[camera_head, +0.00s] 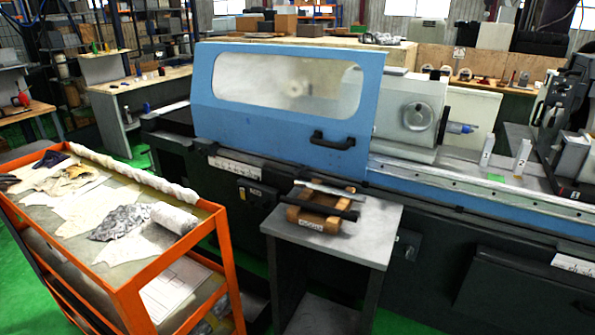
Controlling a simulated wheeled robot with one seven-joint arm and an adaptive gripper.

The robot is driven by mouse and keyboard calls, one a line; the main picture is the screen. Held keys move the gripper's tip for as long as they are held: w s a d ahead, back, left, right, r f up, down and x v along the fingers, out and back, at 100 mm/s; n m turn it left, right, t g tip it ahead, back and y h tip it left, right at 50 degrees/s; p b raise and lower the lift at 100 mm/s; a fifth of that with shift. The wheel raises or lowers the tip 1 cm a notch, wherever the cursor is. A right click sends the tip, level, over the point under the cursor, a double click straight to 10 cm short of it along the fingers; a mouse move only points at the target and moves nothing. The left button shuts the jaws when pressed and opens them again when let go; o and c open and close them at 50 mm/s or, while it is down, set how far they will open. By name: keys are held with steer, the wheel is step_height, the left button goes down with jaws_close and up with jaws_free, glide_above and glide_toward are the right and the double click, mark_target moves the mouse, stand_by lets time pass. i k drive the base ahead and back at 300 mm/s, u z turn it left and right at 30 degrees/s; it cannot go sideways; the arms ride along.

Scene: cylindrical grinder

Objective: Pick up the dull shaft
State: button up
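A small grey side table (376,222) stands in front of the grinder. On it sits a brown wooden rack (293,215) with a small white label. Two shafts lie across the rack, roughly side by side. The rear one is a bright silvery shaft (317,188). The front one is a dark, matte shaft (325,208), which looks the duller of the two. My gripper is not in view, and nothing is seen touching either shaft.
The blue grinder hood (225,125) with its window and black handle (332,140) rises close behind the table. An orange cart (136,283) with rags and a paper roll (174,217) stands at the left. Green floor shows at the bottom right.

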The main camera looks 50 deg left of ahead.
mark_target(322, 209)
steer(key=u, duration=1.6)
